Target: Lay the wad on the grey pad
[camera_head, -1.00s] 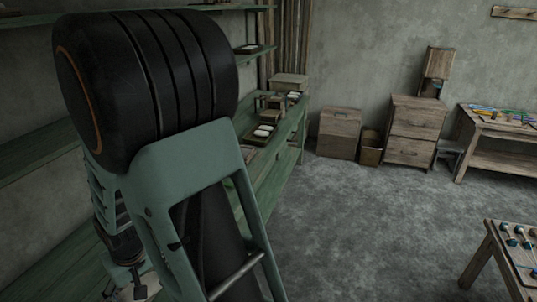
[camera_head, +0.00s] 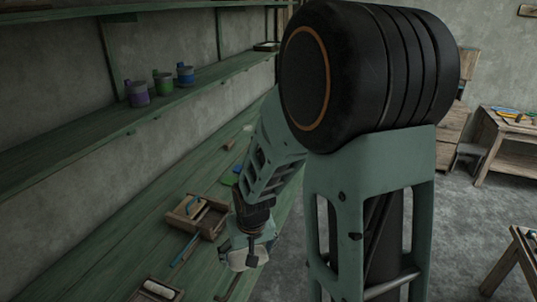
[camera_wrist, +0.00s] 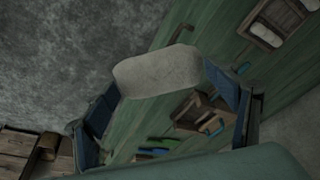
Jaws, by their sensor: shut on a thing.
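The wad is a pale grey-white, rounded block (camera_wrist: 157,72). In the wrist view it sits between the two dark blue fingers of my gripper (camera_wrist: 163,98), which is shut on it. In the head view my gripper (camera_head: 250,252) points down over the green bench (camera_head: 110,250), with the pale wad (camera_head: 240,262) at its tips, partly hidden by the fingers. I cannot make out the grey pad in either current view.
A wooden tray with tools (camera_head: 195,217) and a tray with a pale piece (camera_head: 157,290) stand on the bench. A shelf above holds purple (camera_head: 137,93), green (camera_head: 163,85) and blue (camera_head: 185,75) cups.

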